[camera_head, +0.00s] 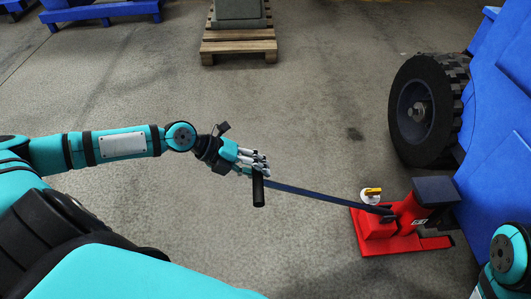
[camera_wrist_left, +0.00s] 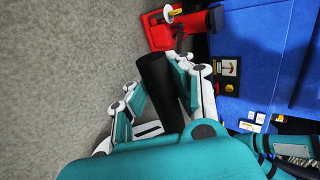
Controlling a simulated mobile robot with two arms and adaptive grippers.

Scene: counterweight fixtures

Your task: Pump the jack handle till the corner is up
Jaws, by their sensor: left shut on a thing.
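The jack (camera_head: 400,222) is red, with a dark top pad, and stands on the floor beside the blue machine at the right of the head view. Its long dark handle (camera_head: 325,195) slopes up to the left and ends in a black grip (camera_head: 258,189). My left gripper (camera_head: 262,165) is shut on the handle near that grip. In the left wrist view the black grip (camera_wrist_left: 160,82) lies between the fingers (camera_wrist_left: 153,92), with the red jack (camera_wrist_left: 182,30) beyond. My right gripper is out of view; only part of my right arm shows at the lower right.
The blue machine (camera_head: 500,130) with a black wheel (camera_head: 428,108) stands on the right. A yellow-topped knob (camera_head: 371,193) is on the jack. A wooden pallet (camera_head: 238,42) with a grey block stands at the back. Blue frames (camera_head: 100,12) stand at the far left. The middle floor is clear.

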